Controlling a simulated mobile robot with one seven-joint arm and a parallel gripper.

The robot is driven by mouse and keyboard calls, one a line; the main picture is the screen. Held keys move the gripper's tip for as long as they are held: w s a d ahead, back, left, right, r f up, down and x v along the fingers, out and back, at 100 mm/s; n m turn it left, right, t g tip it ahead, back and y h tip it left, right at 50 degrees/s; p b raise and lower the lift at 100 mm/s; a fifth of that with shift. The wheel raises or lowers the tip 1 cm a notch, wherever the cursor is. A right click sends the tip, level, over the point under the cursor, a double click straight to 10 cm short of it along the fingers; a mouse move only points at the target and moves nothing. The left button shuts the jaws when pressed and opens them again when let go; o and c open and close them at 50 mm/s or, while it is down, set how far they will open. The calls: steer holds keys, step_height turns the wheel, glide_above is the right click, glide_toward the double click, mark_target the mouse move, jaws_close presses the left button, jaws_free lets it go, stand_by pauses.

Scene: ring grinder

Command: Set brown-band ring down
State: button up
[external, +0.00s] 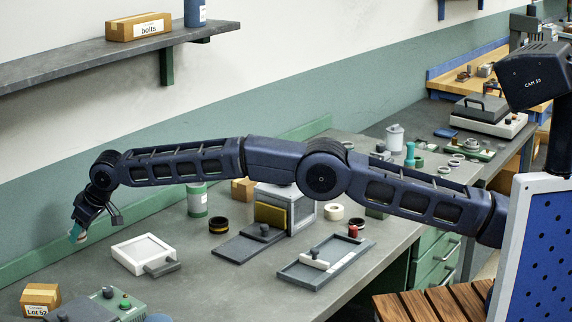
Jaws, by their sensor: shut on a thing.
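My gripper (77,233) is at the far left of the external view, pointing down over the left part of the bench. It is shut on a small pale thing, which I take to be the brown-band ring (82,238). Only a sliver shows beside the teal fingertip, and no brown band can be made out. I cannot tell whether it touches the bench. A white square tray (118,255) with a grey handle lies to the right of my gripper.
A dark ring with a yellowish band (219,226), a grey machine (299,205) and a grey tray (300,276) occupy the middle. Bench around the white tray is clear.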

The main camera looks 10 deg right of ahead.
steer(key=w+d+r+m, duration=0.1)
steer(key=w+d+r, duration=0.2)
steer(key=w+d, duration=0.25)
steer(key=w+d+r, duration=0.4)
steer(key=w, duration=0.3)
step_height(320, 180, up, 4)
steer(key=t, duration=0.1)
glide_above(172, 225)
steer(key=s+d, duration=0.1)
steer(key=d, duration=0.1)
steer(key=shift+m+h, duration=0.3)
steer(key=shift+m, duration=0.1)
step_height(172, 225, down, 20)
steer(key=shift+s+r, duration=0.1)
steer(key=shift+r, duration=0.1)
steer(key=shift+f, duration=0.15)
steer(key=o, duration=1)
steer(key=shift+o, duration=0.2)
steer(key=shift+r, duration=0.2)
steer(key=v, duration=1.2)
